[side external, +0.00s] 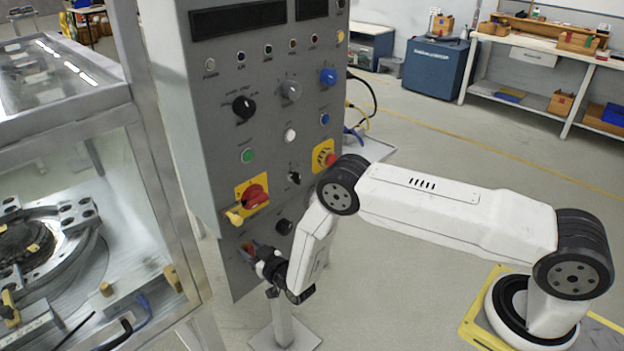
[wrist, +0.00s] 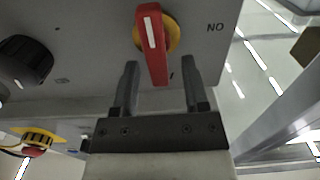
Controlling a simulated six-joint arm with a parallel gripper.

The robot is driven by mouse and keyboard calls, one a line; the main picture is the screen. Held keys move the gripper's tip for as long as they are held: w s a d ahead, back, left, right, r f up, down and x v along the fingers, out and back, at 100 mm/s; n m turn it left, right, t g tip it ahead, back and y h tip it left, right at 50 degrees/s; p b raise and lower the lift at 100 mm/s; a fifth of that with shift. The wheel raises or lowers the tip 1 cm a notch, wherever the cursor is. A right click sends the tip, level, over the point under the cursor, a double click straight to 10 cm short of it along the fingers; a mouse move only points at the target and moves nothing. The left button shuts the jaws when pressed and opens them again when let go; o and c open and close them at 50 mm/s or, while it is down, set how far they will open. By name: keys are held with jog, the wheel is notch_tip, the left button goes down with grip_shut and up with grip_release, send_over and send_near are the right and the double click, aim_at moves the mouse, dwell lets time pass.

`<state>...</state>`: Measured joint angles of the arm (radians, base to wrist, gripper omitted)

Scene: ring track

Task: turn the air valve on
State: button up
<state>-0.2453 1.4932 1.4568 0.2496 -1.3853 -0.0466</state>
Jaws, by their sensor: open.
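The air valve handle (wrist: 152,42) is a red lever with a white stripe on a yellow round base, set on the grey panel. In the wrist view it lies nearly along the picture's vertical, tilted slightly. My gripper (wrist: 159,64) is open, one finger on each side of the handle's near end, with gaps visible on both sides. In the side external view my gripper (side external: 260,262) is at the panel's lower left, and the red handle (side external: 248,249) is partly hidden behind it.
The grey control panel (side external: 215,115) carries several knobs and buttons. A red rotary switch on a yellow plate (side external: 252,193) sits above the valve. A black knob (wrist: 25,60) is beside it in the wrist view. A glass-sided cabinet (side external: 150,200) stands left.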

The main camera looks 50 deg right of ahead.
jog(key=shift+w, duration=0.3)
grip_shut()
